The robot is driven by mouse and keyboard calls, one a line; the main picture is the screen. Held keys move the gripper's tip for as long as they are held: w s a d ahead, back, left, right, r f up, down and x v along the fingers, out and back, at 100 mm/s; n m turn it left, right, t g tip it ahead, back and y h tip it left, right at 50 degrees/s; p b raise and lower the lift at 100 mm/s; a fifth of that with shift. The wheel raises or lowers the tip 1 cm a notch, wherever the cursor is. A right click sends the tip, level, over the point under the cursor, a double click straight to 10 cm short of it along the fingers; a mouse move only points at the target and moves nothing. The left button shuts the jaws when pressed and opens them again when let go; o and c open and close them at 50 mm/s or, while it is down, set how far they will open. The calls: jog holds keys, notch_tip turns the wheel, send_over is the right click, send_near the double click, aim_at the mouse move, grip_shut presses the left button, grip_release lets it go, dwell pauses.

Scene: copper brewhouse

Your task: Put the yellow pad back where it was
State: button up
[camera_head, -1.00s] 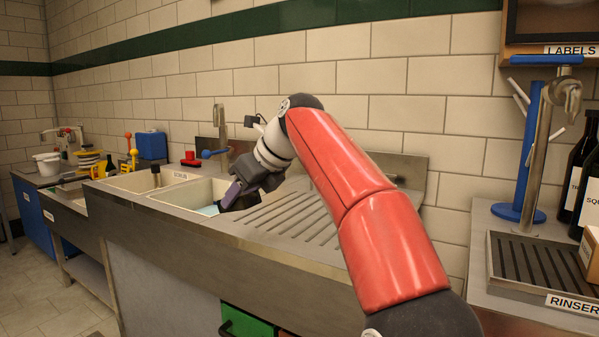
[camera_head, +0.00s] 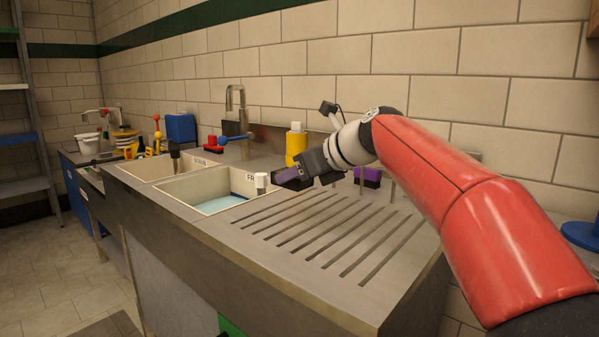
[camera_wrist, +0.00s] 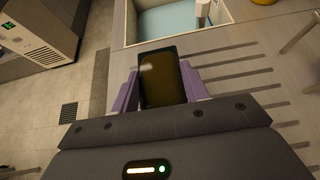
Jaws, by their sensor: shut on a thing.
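My gripper (camera_wrist: 161,88) has purple fingers and is shut on a dark, flat block with an olive-yellow face, seemingly the yellow pad (camera_wrist: 162,80) in shade. In the head view my gripper (camera_head: 282,175) is just right of the right-hand basin, above the back of the drainboard. The held block is hardly distinguishable there. A red pad (camera_head: 212,143) on a black base stands on the ledge behind the basins. A purple pad (camera_head: 368,176) on a black base stands at the wall, behind my wrist.
The right basin (camera_head: 206,209) holds pale blue water. A white block-like thing (camera_head: 261,182) is at its right edge, beside a partly hidden label. A yellow bottle (camera_head: 296,143) stands behind my gripper. A tall tap (camera_head: 242,105) rises behind the basins. The ribbed drainboard (camera_head: 330,270) is clear.

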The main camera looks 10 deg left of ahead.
aim_at(298, 226)
jog(key=shift+r, duration=0.1)
jog(key=shift+r+p, duration=0.15)
jog(key=shift+p, duration=0.4)
notch_tip(298, 226, down, 8)
jog(key=b, duration=0.5)
jog(key=shift+f, duration=0.2)
jog(key=shift+f+b, duration=0.35)
jog(key=shift+f, duration=0.1)
jog(key=o, duration=0.9)
jog(key=shift+o, duration=0.4)
jog(key=o, duration=0.5)
jog(key=shift+c, duration=0.2)
